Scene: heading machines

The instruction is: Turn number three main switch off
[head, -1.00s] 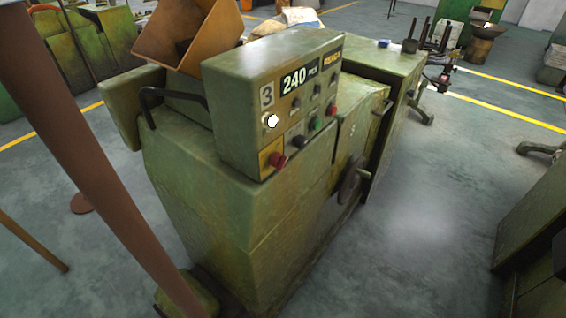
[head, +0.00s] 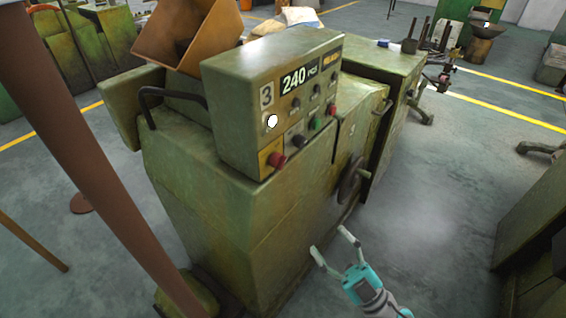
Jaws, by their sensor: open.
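The green machine (head: 215,215) carries a control box with a number 3 label (head: 266,96) and a "240 PCS" display (head: 299,77). A white round knob (head: 272,121) sits just below the 3; its marking and position are too small to read. A red button on a yellow plate (head: 277,159) sits at the panel's lower left. Dark, green and red buttons (head: 316,123) run along the row to its right. My gripper (head: 328,239) is open and empty, at the bottom of the view, below and to the right of the panel and apart from it.
A handwheel (head: 351,181) sticks out from the machine's side, above my gripper. A brown post (head: 90,150) stands at the left. A tilted orange hopper (head: 187,32) is behind the control box. Another green machine (head: 538,235) stands at the right edge. The floor (head: 425,190) between is clear.

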